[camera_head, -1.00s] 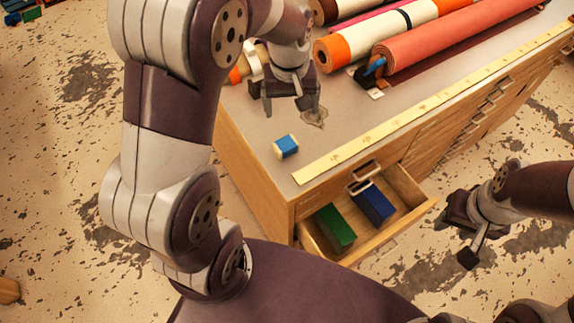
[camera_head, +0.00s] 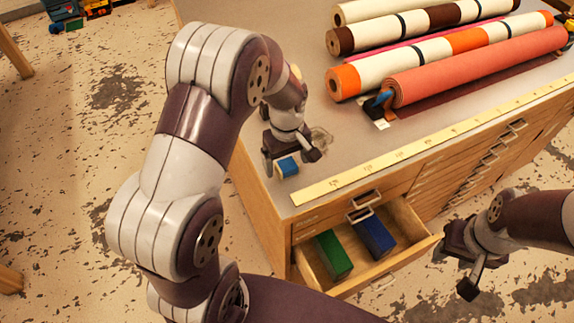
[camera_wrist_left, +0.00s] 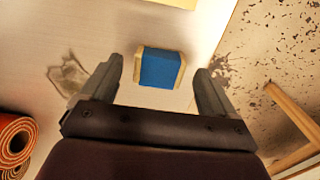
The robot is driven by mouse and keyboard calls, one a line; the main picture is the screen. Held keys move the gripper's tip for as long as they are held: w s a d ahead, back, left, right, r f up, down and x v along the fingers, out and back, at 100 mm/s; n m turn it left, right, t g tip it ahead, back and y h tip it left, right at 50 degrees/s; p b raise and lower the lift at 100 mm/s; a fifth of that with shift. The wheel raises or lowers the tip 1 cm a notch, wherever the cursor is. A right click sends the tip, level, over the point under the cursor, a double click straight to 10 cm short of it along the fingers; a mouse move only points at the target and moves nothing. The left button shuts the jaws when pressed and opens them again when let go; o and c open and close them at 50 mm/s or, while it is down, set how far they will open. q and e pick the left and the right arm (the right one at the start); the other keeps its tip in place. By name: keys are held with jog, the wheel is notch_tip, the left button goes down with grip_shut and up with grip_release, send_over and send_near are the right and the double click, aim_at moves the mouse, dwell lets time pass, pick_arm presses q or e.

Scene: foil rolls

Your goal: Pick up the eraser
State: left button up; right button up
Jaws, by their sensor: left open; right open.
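The eraser (camera_head: 287,167) is a small block with a blue sleeve and pale ends. It lies on the cabinet top near its left front corner. In the left wrist view the eraser (camera_wrist_left: 160,68) lies ahead, between the lines of the two fingers. My left gripper (camera_head: 291,160) is open above it, and the left wrist view shows nothing between its fingertips (camera_wrist_left: 155,72) but the eraser beyond or level with them; I cannot tell the exact height gap. My right gripper (camera_head: 455,268) is open and empty, right of the open drawer.
A yellow ruler strip (camera_head: 400,153) runs along the cabinet's front edge. Several rolls, including a coral one (camera_head: 480,68), lie at the back. An open drawer (camera_head: 392,272) holds a green block (camera_head: 334,254) and a blue block (camera_head: 372,234). A stain marks the top.

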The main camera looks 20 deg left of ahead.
pick_arm(q)
jog(key=shift+f, duration=0.7)
jog(key=shift+w+f, duration=0.1)
jog(key=shift+f, duration=0.15)
jog(key=c, duration=1.2)
jog(key=shift+s+d+r+b, duration=0.15)
jog(key=shift+r+b, duration=0.1)
jog(key=shift+r, duration=0.9)
jog(key=shift+s+d+r+b, duration=0.1)
jog(key=shift+d+r+b, duration=0.1)
jog(key=shift+r, duration=0.9)
jog(key=s+d+r, duration=0.4)
jog(key=s, duration=0.1)
jog(key=s+d+r+b, duration=0.1)
jog(key=s+d+r, duration=0.1)
jog(key=s+d, duration=0.1)
jog(key=shift+s+r, duration=0.2)
jog(key=shift+r, duration=0.1)
